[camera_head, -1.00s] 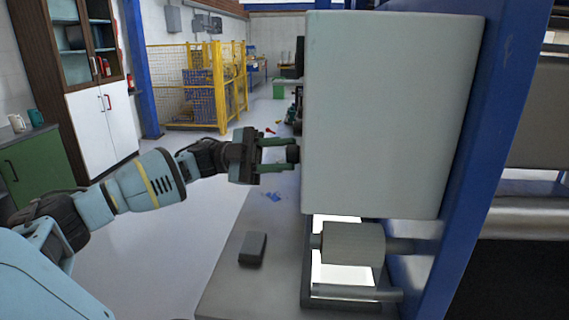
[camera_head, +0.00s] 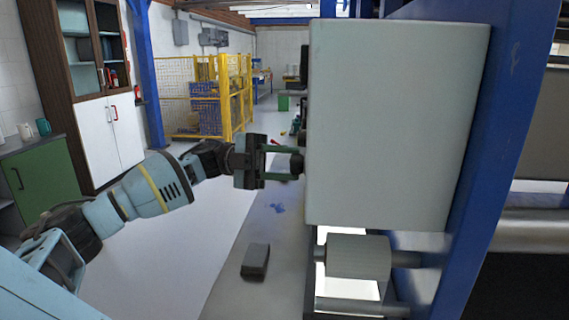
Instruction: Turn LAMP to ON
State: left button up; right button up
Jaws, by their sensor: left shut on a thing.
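A pale grey control box (camera_head: 390,125) fills the centre right, mounted by a blue frame. A small dark knob (camera_head: 298,163) sticks out of its left side. My left gripper (camera_head: 292,164) reaches in from the left, level with the knob, its green fingers above and below it. It is shut on the knob. The box's front face, any LAMP or ON lettering and any pointer mark are not visible from here. My right gripper is not in view.
A blue post (camera_head: 490,170) stands right of the box, with a grey roller (camera_head: 358,257) below it. A small dark block (camera_head: 256,262) lies on the grey surface. A yellow cage (camera_head: 237,95) and green cabinet (camera_head: 42,185) stand farther back.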

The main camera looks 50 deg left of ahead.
pick_arm(q)
jog(key=o, duration=1)
jog(key=shift+c, duration=0.2)
jog(key=b+v, duration=0.1)
jog(key=v, duration=0.6)
jog(key=shift+a+b, duration=0.35)
jog(key=shift+a, duration=0.05)
jog(key=shift+s+f, duration=0.1)
